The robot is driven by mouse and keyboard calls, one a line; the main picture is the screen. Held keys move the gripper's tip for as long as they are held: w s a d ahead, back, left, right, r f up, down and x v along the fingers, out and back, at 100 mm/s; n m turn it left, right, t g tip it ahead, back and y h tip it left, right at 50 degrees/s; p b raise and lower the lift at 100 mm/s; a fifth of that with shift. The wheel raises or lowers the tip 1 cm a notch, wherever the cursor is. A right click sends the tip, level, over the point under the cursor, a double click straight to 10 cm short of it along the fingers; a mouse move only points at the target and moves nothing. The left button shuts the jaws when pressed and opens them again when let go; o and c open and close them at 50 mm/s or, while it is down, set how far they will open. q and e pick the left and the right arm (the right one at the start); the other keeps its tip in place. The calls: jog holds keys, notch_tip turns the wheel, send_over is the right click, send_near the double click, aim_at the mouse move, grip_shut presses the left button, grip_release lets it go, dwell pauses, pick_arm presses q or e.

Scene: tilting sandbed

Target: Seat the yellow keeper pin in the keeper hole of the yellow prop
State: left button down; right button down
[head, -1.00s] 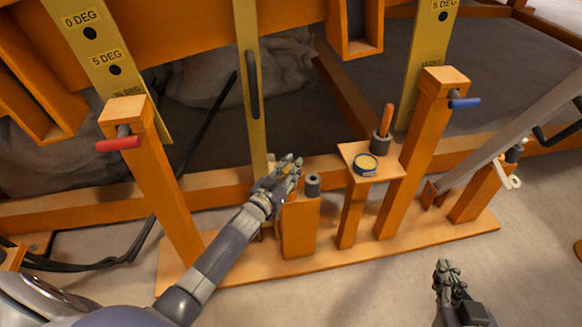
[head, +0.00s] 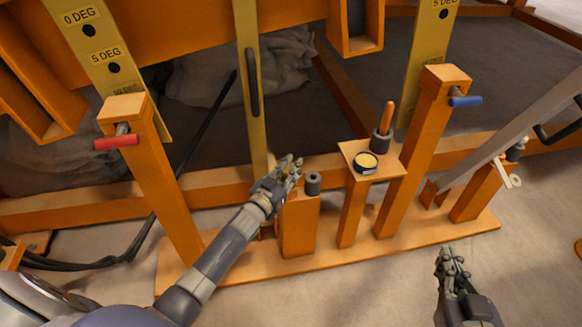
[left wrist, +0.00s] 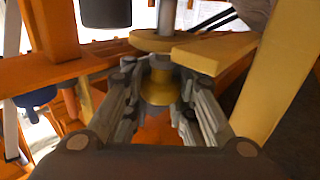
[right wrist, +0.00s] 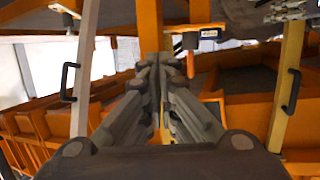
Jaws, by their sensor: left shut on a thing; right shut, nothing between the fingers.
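The yellow prop (head: 248,80) is a tall upright bar with a black handle. My left gripper (head: 291,172) is at its lower end, beside the grey-topped orange post. In the left wrist view the left fingers (left wrist: 160,95) are shut on the yellow keeper pin (left wrist: 160,82), gripping its spool-shaped head. A flat yellow piece (left wrist: 215,52) with a rounded part lies right against the head. A grey shank (left wrist: 166,16) shows beyond it, in line with the head. The keeper hole itself is hidden. My right gripper (head: 452,266) is shut and empty, low at right.
An orange post with a grey socket (head: 313,184) stands just right of the left gripper. A small stand (head: 347,150) holds a round tin (head: 366,162) and an orange-handled tool (head: 388,118). Red (head: 117,142) and blue (head: 465,101) handled pins sit in the outer posts.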

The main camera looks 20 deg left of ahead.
pick_arm(q)
jog(key=shift+f, duration=0.2)
pick_arm(e)
jog(key=shift+w+a+r+t, duration=0.15)
jog(key=shift+r+t, duration=0.1)
jog(key=shift+r, duration=0.15)
jog(key=shift+w+a+r+t, duration=0.1)
jog(key=shift+r+t, duration=0.15)
jog(key=shift+r, duration=0.15)
pick_arm(q)
jog(key=c, duration=1.2)
grip_release()
jog(key=shift+s+f, duration=0.1)
jog(key=shift+s, duration=0.25)
jog(key=s, duration=0.3)
jog(key=s+a, duration=0.1)
jog(key=s, duration=0.7)
jog(key=shift+s+a, duration=0.1)
jog(key=shift+a, duration=0.15)
